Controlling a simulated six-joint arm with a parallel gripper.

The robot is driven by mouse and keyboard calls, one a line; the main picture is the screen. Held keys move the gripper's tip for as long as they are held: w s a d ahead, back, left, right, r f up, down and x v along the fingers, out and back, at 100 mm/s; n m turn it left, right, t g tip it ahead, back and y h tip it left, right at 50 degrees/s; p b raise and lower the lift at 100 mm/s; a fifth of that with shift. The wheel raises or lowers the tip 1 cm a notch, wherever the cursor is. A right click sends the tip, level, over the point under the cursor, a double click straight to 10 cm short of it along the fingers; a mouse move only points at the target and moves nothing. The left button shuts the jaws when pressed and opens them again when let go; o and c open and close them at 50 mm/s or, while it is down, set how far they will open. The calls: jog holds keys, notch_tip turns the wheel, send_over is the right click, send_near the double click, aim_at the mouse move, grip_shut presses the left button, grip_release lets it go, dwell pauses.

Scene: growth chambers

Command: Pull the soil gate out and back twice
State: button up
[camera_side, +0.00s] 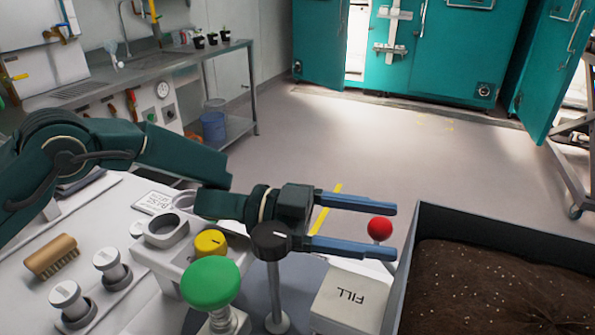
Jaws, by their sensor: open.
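A red ball knob (380,228) stands beside the dark soil bin (402,285), with part of a pale stem showing below it. It looks like the handle of the soil gate, but the gate plate itself cannot be made out. My gripper (391,231) is open and points right, with its two blue fingers spread. In this view the knob appears between the fingertips, near their ends. I cannot tell whether either finger touches it. Brown soil with pale specks (500,295) lies in the bin.
Open floor lies beyond.

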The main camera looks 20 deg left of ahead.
jog(key=shift+d, duration=0.45)
grip_shut()
dwell(1.2)
